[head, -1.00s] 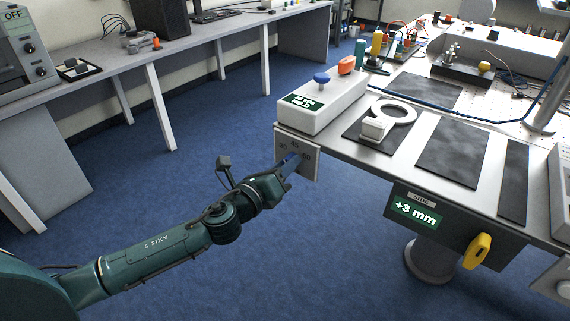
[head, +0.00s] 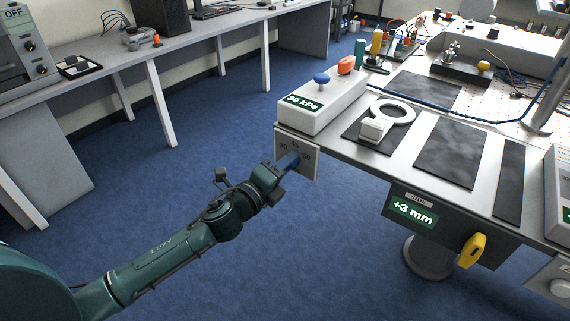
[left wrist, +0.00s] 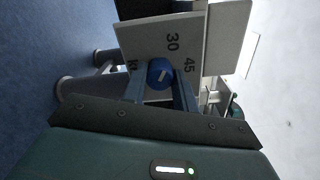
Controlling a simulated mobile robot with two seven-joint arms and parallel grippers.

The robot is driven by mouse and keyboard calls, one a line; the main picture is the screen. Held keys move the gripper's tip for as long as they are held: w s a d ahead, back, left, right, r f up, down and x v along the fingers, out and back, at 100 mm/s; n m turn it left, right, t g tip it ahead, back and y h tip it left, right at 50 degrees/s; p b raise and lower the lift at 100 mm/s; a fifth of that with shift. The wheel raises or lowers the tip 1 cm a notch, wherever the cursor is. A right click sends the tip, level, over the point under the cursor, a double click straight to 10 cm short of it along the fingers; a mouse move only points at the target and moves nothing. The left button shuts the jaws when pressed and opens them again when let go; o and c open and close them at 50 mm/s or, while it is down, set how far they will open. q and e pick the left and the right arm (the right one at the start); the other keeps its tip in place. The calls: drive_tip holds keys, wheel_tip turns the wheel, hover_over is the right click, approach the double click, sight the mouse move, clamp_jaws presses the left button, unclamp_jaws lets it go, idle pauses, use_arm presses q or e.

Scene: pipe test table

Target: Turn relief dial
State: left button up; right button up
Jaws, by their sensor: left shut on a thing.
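The relief dial (left wrist: 160,74) is a round blue knob with a white mark, on a pale plate (left wrist: 137,42) with printed numbers including 30 and 45. In the head view the plate (head: 309,168) hangs on the table's left end, below the white box. My left gripper (head: 285,170) is at the plate, mostly covering the dial. In the left wrist view the gripper's two fingers (left wrist: 160,90) are shut on the dial, one on each side. A green display (head: 303,103) on the white box reads 30 kPa. My right gripper is not in view.
The white box (head: 325,101) carries a blue knob (head: 321,78) and an orange one (head: 346,65). A white ring-shaped part (head: 392,113) lies on the table. A yellow handle (head: 472,250) sticks out below the table's front. Open blue floor lies left of the plate.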

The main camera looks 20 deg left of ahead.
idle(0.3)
use_arm(q)
drive_tip(key=o, duration=1)
drive_tip(key=shift+c, duration=0.2)
drive_tip(key=b+v, duration=0.1)
drive_tip(key=v, duration=1.2)
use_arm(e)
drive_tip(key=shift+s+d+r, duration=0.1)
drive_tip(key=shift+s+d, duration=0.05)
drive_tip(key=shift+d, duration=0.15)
use_arm(q)
drive_tip(key=shift+a, duration=0.1)
